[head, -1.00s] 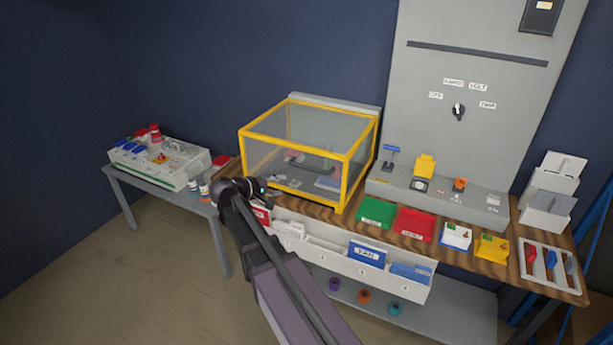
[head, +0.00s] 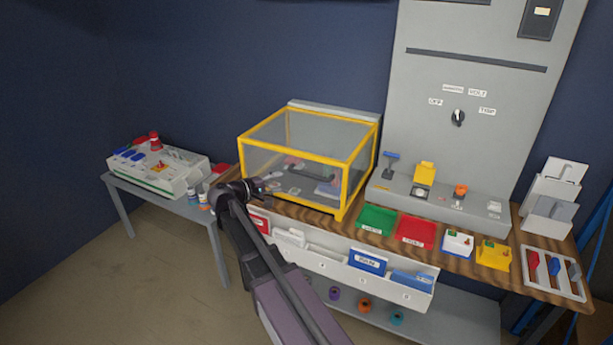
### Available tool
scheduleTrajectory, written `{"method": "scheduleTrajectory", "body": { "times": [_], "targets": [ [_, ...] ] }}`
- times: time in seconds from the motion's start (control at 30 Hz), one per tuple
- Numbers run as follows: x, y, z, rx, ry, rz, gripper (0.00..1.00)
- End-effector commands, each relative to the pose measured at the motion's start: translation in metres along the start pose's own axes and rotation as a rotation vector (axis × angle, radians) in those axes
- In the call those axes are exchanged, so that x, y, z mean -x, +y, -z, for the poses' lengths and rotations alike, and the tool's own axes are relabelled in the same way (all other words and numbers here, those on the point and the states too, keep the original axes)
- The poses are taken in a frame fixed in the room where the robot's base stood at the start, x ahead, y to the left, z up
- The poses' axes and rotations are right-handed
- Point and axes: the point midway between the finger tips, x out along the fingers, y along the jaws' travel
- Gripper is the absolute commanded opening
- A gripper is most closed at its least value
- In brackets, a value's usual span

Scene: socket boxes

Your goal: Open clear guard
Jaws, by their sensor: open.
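The clear guard (head: 349,188) is a see-through box with a yellow frame on the wooden bench. It appears closed, with its front lower edge down at the bench. Small items and a dark bar show dimly through its panels. My gripper (head: 266,187) is at the guard's front lower left, pointing right. It is open, with nothing visible held. It overlaps the guard's lower left corner in the picture, and I cannot tell whether it touches the frame.
A grey panel with a knob (head: 458,117) stands right of the guard. Green (head: 376,219) and red (head: 416,231) trays lie on the bench. A white card rack (head: 325,262) hangs below the front edge. A side table (head: 150,190) holds a socket box at left.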

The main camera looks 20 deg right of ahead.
Motion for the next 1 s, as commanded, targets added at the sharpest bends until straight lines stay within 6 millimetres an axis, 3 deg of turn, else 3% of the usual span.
{"method": "scheduleTrajectory", "body": {
  "times": [0.7, 1.0],
  "targets": [
    [-0.101, -0.001, 0.000, 0.000, -0.002, 0.001, 0.57],
    [-0.123, -0.001, 0.000, 0.000, 0.000, 0.001, 0.57]
  ]
}}
